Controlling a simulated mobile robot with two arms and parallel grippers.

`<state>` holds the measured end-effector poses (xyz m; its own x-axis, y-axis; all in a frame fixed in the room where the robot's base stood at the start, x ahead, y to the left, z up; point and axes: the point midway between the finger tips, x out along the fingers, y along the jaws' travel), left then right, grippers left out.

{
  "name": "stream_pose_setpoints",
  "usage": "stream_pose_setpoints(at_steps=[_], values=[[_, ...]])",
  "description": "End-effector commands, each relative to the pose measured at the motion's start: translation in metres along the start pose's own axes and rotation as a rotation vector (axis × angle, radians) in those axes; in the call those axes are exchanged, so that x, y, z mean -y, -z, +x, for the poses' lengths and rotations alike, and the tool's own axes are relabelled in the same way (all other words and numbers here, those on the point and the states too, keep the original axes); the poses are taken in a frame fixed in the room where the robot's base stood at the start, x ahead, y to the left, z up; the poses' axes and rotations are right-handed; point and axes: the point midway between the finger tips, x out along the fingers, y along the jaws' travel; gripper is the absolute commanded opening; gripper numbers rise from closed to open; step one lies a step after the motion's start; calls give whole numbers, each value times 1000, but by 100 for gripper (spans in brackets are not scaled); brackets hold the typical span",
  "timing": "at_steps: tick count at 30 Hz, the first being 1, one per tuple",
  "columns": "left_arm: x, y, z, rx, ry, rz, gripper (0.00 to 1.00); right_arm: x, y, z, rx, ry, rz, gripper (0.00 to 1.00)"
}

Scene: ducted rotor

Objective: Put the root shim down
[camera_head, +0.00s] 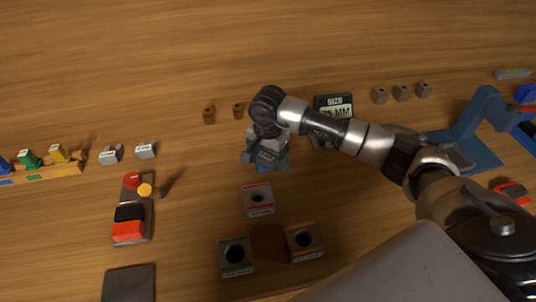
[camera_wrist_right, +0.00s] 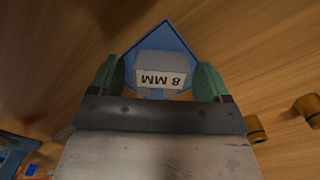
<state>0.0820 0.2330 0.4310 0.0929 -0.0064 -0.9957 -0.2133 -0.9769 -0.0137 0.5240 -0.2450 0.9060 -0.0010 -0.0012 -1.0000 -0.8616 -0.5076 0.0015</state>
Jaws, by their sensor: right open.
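The root shim appears to be a grey block (camera_wrist_right: 160,66) with a white "8 MM" label, upside down in the right wrist view. It sits over a blue square pad (camera_wrist_right: 176,38). My right gripper (camera_wrist_right: 157,82) is open, with one green finger on each side of the block; contact with the fingers cannot be told. In the head view my right gripper (camera_head: 264,158) is low over the blue pad (camera_head: 284,165) and hides most of the block. My left gripper is not in view.
Two labelled grey blocks (camera_head: 110,155) (camera_head: 146,151) stand at the left. Sockets with round holes (camera_head: 257,199) (camera_head: 236,256) (camera_head: 304,242) stand in front. A "SIZE" display (camera_head: 334,104) is behind my right arm. Brown cylinders (camera_head: 209,115) (camera_head: 239,110) stand behind the gripper.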

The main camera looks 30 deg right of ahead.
Motion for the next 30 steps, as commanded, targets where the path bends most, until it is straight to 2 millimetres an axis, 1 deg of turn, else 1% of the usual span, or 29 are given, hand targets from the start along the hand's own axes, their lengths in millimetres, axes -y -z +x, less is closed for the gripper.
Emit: stream_pose_setpoints(at_steps=[5,7,11,18,21,25,30], values=[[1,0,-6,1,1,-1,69,0,0,-5,0,0,0,78],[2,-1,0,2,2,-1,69,1,1,-11,-2,4,0,78],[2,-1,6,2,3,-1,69,1,1,-35,-3,6,0,78],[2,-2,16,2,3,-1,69,1,1,-87,-3,5,0,78],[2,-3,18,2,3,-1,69,1,1,-104,-2,4,0,78],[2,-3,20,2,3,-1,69,0,0,-117,0,2,0,78],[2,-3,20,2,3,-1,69,0,0,-124,0,1,0,78]])
